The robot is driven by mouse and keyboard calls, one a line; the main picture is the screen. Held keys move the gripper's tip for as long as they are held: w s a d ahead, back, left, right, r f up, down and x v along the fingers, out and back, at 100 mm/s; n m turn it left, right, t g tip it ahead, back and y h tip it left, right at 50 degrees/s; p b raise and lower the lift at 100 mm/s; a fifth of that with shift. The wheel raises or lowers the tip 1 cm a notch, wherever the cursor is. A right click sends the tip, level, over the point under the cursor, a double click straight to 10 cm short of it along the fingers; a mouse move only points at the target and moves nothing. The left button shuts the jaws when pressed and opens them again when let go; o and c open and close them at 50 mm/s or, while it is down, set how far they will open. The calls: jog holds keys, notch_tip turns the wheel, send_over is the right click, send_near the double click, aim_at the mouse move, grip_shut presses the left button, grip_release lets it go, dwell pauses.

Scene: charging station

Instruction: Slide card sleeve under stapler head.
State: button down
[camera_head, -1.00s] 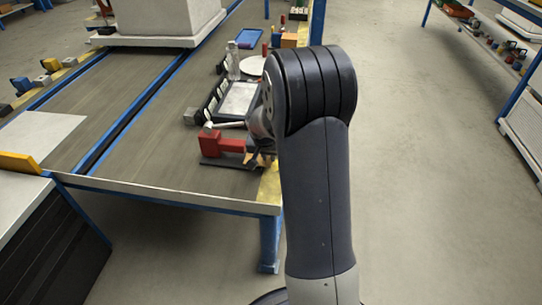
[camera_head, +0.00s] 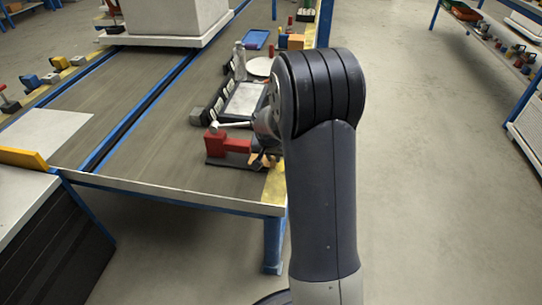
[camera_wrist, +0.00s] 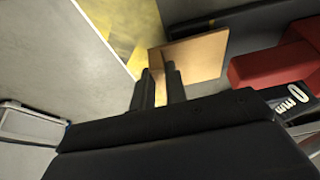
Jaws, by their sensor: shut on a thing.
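The red stapler (camera_head: 229,143) stands on a dark base near the front right corner of the workbench. Its red body also shows at the right of the wrist view (camera_wrist: 268,65). The tan card sleeve (camera_wrist: 200,56) is a flat square in the wrist view, with its left edge at my fingers. My gripper (camera_wrist: 160,71) is shut on that edge. The sleeve's right edge lies close to the stapler; I cannot tell whether they touch. In the head view my arm hides most of the gripper, and only a small tan part of the sleeve (camera_head: 257,161) shows.
Behind the stapler are a black organizer with a pale panel (camera_head: 244,99), a clear bottle (camera_head: 239,62) and a white plate (camera_head: 259,67). A yellow worn strip (camera_wrist: 125,25) runs along the bench edge.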

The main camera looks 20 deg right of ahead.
jog(key=shift+s+d+r+p, duration=0.2)
jog(key=shift+s+d, duration=0.25)
jog(key=shift+d, duration=0.2)
jog(key=shift+s+d+r+p, duration=0.1)
jog(key=shift+s+d+p, duration=0.05)
jog(key=shift+s+d, duration=0.4)
jog(key=shift+w+d, duration=0.1)
jog(key=shift+w+a+f+b, duration=0.25)
jog(key=shift+w+a+b, duration=0.3)
jog(key=shift+a, duration=0.35)
jog(key=shift+w+a+f+b, duration=0.2)
jog(key=shift+w+a+b, duration=0.2)
jog(key=shift+w+a, duration=0.35)
dwell(1.5)
jog(key=c, duration=1.3)
grip_release()
jog(key=shift+a, duration=0.15)
jog(key=shift+c, duration=0.2)
jog(key=p+v, duration=0.3)
jog(key=v, duration=0.8)
